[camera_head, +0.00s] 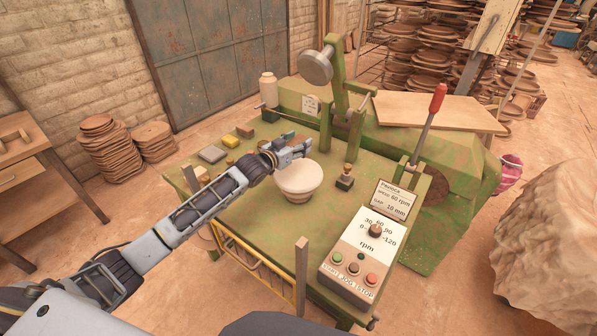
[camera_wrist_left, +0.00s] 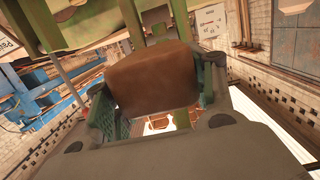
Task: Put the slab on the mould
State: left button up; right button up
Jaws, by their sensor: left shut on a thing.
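The mould (camera_head: 300,180), a pale round bowl-like form with a brownish lower part, stands on the green machine table. My left gripper (camera_head: 294,149) is above and just behind the mould's rim in the head view. In the left wrist view my left gripper (camera_wrist_left: 157,100) is shut on the slab (camera_wrist_left: 155,78), a brown rounded block between its two green finger pads. In the head view the slab cannot be made out clearly. The mould does not show clearly in the left wrist view. My right gripper is not in view.
A press arm with a round grey head (camera_head: 316,66) stands behind the mould. A red-handled lever (camera_head: 437,98) and a control box (camera_head: 362,250) are at the right. Small blocks (camera_head: 212,153) lie at the table's left. A wooden board (camera_head: 437,110) lies at the back right.

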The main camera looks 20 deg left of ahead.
pick_arm(q)
send_over(295, 175)
jog(key=w, duration=0.2)
jog(key=shift+s+d+f, duration=0.1)
jog(key=shift+d+f, duration=0.05)
jog(key=shift+f, duration=1.4)
jog(key=shift+s+d+f, duration=0.1)
jog(key=shift+f, duration=1.4)
jog(key=shift+f+p, duration=0.3)
jog(key=shift+f, duration=1.55)
jog(key=shift+f, duration=0.15)
jog(key=o, duration=1.3)
jog(key=shift+o, duration=0.2)
jog(key=shift+v, duration=0.85)
jog(key=v, duration=1)
jog(key=shift+b, duration=0.3)
